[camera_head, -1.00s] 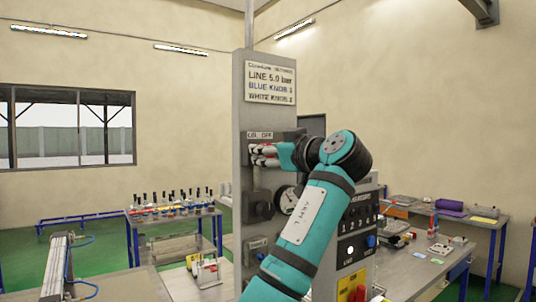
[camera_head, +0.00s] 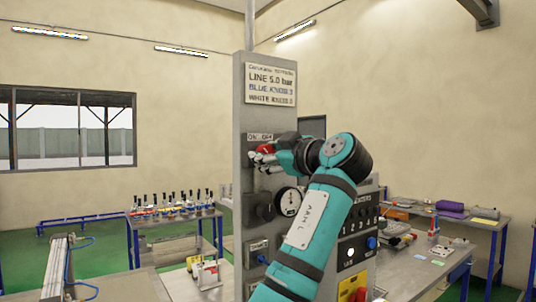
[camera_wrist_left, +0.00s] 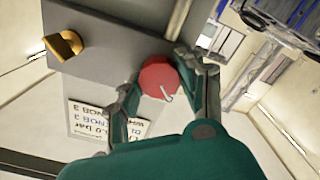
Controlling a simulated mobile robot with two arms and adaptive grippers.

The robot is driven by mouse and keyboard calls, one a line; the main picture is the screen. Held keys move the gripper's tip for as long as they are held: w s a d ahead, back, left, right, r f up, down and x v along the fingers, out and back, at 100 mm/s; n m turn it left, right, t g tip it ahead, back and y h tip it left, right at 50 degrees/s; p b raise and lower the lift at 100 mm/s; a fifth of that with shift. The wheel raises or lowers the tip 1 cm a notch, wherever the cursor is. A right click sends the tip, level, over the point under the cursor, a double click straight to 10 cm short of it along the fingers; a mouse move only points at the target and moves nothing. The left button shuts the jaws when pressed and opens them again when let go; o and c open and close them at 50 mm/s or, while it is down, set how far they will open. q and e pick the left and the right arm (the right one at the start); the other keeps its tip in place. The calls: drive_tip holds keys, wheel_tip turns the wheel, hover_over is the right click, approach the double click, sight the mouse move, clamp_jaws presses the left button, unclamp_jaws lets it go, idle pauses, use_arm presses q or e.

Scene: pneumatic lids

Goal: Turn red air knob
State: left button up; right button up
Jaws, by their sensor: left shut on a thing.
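The red air knob (camera_head: 265,149) sits on the upper front of a tall grey panel (camera_head: 240,190), under a small label that seems to read ON and OFF. My left gripper (camera_head: 264,157) reaches it from the right and is shut on it. In the left wrist view the round red knob (camera_wrist_left: 158,76) lies between the two fingers, with a small pale mark on its face. The gripper partly hides the knob in the head view. My right gripper is not in view.
Below the knob are a dark round knob (camera_head: 263,207) and a gauge (camera_head: 289,201). A sign (camera_head: 270,83) is above, with pressure text. A button box (camera_head: 357,250) stands right of the panel, partly behind my arm. Benches with small items stand behind on both sides.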

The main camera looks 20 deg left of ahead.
use_arm(q)
drive_tip(key=shift+f, duration=0.1)
drive_tip(key=o, duration=1.2)
drive_tip(key=shift+c, duration=0.2)
drive_tip(key=shift+d, duration=0.15)
drive_tip(key=v, duration=1.2)
